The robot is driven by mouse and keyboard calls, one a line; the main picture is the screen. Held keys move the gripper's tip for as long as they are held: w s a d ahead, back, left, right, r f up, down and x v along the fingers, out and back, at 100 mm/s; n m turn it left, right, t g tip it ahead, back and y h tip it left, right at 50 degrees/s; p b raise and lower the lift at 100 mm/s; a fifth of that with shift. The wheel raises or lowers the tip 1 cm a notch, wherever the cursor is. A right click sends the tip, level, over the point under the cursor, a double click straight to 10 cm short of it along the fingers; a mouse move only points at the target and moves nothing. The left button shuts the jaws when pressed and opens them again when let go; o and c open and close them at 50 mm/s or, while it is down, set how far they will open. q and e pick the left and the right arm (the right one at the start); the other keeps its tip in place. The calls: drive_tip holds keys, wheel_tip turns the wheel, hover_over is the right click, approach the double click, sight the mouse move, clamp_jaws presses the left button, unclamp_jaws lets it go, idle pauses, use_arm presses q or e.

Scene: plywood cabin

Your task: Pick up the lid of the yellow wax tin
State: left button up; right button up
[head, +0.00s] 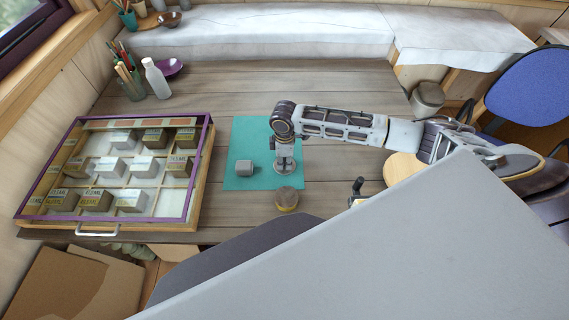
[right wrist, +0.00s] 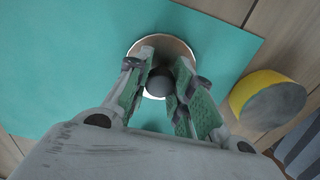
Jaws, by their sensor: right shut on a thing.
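My right gripper (head: 284,160) points straight down over the teal mat. In the right wrist view, its fingers (right wrist: 161,88) are shut on the dark round knob of a lid (right wrist: 181,48), a pale-rimmed disc with a brownish face. The lid also shows under the fingertips in the head view (head: 284,171), over the mat's right edge; I cannot tell whether it touches the mat. The yellow tin (head: 287,200), with a dark grey-brown top, stands on the bare wood in front of the mat. It also shows in the right wrist view (right wrist: 262,88). My left gripper is not in view.
A small grey block (head: 244,167) lies on the teal mat (head: 245,135). A purple-rimmed case (head: 209,150) with several labelled blocks stands at left. A white bottle (head: 156,78), brush cup and purple bowl stand at the back left. The table's middle back is clear.

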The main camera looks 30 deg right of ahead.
sight(285, 160)
drive_tip(key=shift+r, duration=5)
drive_tip(key=shift+r, duration=0.1)
